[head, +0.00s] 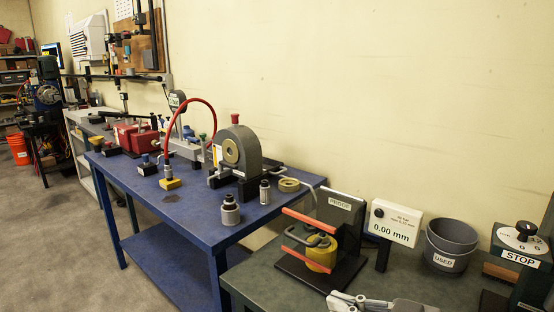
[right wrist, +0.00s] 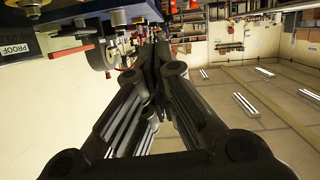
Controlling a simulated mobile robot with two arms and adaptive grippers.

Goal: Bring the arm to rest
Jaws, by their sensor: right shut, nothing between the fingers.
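My right gripper (head: 340,300) shows as a grey linkage at the bottom edge of the head view, at the front of the dark green bench (head: 255,280) and below the PROOF stand. In the right wrist view the same gripper (right wrist: 156,52) has its dark fingers together, with nothing seen between them. It touches no object that I can make out. The rest of that arm is cut off by the frame. My left gripper is in neither view.
The PROOF stand (head: 343,215) with orange handles, a 0.00 mm display (head: 394,223), a USED bucket (head: 449,246) and a STOP box (head: 520,257) stand on the green bench. The blue bench (head: 190,228) holds a grey press (head: 237,160) and several fittings. Floor (head: 60,245) is clear at left.

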